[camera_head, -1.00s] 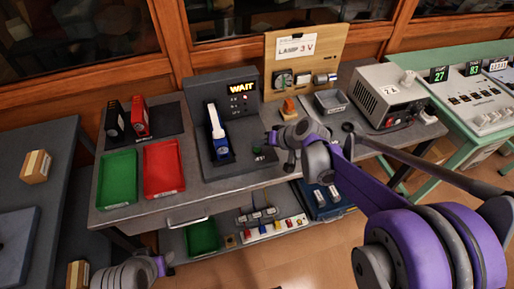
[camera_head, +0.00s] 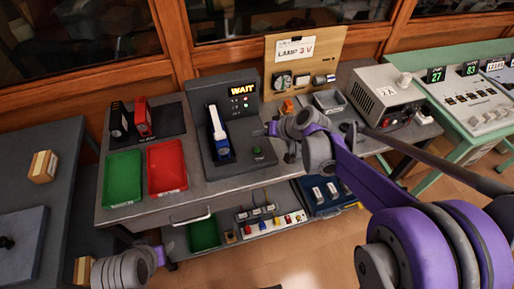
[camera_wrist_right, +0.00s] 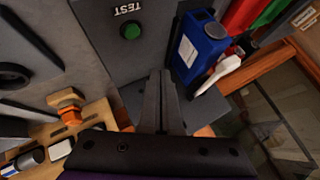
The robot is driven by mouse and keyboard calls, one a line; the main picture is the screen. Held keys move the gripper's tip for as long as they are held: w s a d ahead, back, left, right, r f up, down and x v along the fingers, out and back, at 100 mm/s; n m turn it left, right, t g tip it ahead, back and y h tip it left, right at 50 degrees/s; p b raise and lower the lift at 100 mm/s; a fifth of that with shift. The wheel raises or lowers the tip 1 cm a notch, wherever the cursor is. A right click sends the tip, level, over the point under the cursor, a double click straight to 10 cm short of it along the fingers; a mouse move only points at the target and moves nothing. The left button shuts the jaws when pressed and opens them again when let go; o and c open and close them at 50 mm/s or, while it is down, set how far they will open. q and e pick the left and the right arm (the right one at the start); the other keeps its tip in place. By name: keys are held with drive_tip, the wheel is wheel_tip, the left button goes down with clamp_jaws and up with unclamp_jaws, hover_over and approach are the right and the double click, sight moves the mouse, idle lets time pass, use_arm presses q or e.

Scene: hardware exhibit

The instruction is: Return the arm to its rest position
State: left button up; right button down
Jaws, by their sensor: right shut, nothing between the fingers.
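My right arm crosses the right half of the head view. Its gripper (camera_head: 271,128) is shut and empty, above the bench near the test station. In the right wrist view the shut fingers (camera_wrist_right: 162,100) show dark, with the green TEST button (camera_wrist_right: 130,31) beyond them and apart. The test station (camera_head: 225,110) shows WAIT on its display, and a blue and white object (camera_head: 220,140) stands in it. That object also shows in the wrist view (camera_wrist_right: 203,45). My left arm's end (camera_head: 150,256) is low at the left; its fingers cannot be made out.
A green tray (camera_head: 122,178) and a red tray (camera_head: 167,168) lie on the bench's left. A wooden lamp board (camera_head: 310,55), a grey tray (camera_head: 330,102) and a grey power unit (camera_head: 388,95) stand behind my right arm. The lower shelf holds bins and parts.

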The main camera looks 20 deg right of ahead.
idle(0.6)
drive_tip(key=s+d+n+g+h+p, duration=0.1)
drive_tip(key=s+h, duration=0.4)
drive_tip(key=s, duration=2.1)
drive_tip(key=shift+d+f+g+h+p, duration=0.15)
drive_tip(key=shift+d+g+h+p, duration=0.25)
drive_tip(key=shift+d, duration=0.3)
